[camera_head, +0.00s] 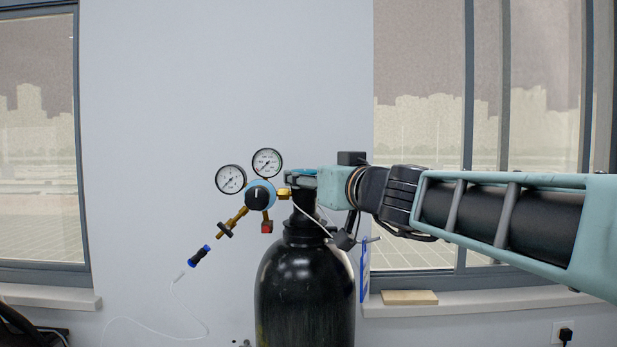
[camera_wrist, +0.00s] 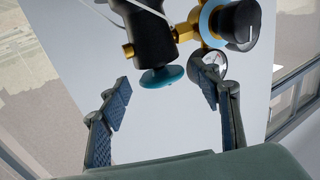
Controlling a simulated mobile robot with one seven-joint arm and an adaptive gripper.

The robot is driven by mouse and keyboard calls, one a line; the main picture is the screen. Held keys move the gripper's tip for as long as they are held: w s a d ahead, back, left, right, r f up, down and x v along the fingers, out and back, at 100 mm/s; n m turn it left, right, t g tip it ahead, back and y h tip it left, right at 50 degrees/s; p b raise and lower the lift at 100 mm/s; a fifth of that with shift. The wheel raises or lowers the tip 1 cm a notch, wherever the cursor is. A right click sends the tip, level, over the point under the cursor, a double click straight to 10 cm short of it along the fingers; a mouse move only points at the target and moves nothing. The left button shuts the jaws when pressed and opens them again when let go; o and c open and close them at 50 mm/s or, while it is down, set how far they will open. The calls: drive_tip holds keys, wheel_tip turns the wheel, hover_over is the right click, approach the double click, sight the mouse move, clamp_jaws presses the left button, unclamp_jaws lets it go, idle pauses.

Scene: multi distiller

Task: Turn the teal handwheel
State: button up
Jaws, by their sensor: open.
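The teal handwheel (camera_wrist: 161,76) is a small round disc on the dark valve neck of a black gas cylinder (camera_head: 306,290). In the head view the handwheel (camera_head: 300,172) shows as a thin teal strip at the cylinder's top, partly hidden by my gripper. My gripper (camera_wrist: 165,82) is open. In the wrist view its two blue-padded fingers stand left and right of the handwheel, with visible gaps on both sides. The wheel shows between the fingertips; I cannot tell the exact depth between them.
A brass regulator with a blue-ringed black knob (camera_head: 260,194) and two gauges (camera_head: 267,162) stands left of the valve, close to my fingers. A blue-black hose fitting (camera_head: 199,256) hangs lower left. A thin white cable crosses the neck. Wall and windows lie behind.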

drive_tip(key=shift+x, duration=0.95)
drive_tip(key=shift+c, duration=0.5)
drive_tip(key=c, duration=0.9)
